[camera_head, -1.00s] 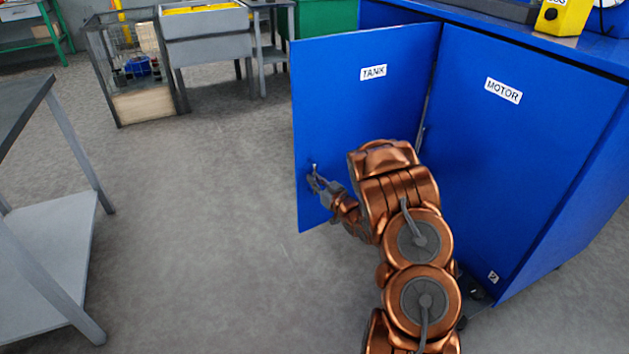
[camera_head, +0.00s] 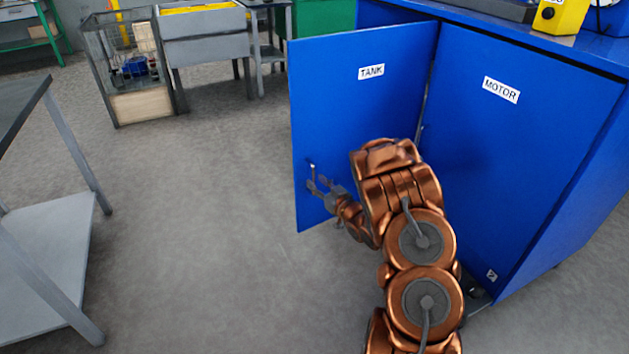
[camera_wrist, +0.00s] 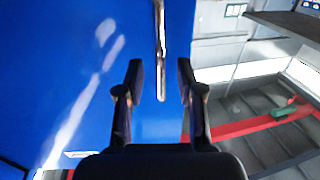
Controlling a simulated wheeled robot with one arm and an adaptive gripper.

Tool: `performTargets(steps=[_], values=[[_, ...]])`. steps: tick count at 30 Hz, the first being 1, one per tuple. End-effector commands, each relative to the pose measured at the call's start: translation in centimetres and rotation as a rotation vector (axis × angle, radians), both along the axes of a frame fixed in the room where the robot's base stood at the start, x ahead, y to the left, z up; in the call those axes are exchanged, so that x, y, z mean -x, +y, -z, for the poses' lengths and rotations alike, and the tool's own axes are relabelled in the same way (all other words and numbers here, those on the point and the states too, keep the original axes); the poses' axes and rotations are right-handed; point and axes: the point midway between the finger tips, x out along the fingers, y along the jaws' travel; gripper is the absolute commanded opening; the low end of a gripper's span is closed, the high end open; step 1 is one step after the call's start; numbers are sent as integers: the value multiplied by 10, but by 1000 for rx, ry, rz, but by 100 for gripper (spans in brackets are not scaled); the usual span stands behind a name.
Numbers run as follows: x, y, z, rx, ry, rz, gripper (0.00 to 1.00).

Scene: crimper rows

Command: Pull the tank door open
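The blue tank door (camera_head: 350,110), labelled TANK, stands swung out from the blue cabinet. Its metal bar handle (camera_head: 312,171) is near the door's free edge, and this handle also shows in the wrist view (camera_wrist: 161,60). My gripper (camera_head: 318,186) is at the door's outer face, just below and beside the handle. In the wrist view my gripper (camera_wrist: 161,78) has its two fingers spread, with the lower end of the handle lined up between them and a gap on either side. Neither finger appears to touch it.
The closed MOTOR door (camera_head: 525,140) is right of the tank door. A grey table (camera_head: 50,245) stands at the left. A wire-sided bin (camera_head: 140,105) and a grey cart (camera_head: 205,50) stand at the back. The floor between is clear.

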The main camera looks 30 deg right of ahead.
Motion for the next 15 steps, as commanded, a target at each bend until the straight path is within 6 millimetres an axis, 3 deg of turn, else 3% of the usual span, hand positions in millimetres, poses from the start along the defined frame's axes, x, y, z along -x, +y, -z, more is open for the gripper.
performTargets(steps=[9, 15], values=[[62, -5, 1, 0, 4, 4, 37], [85, -7, 0, 1, 0, 2, 37]])
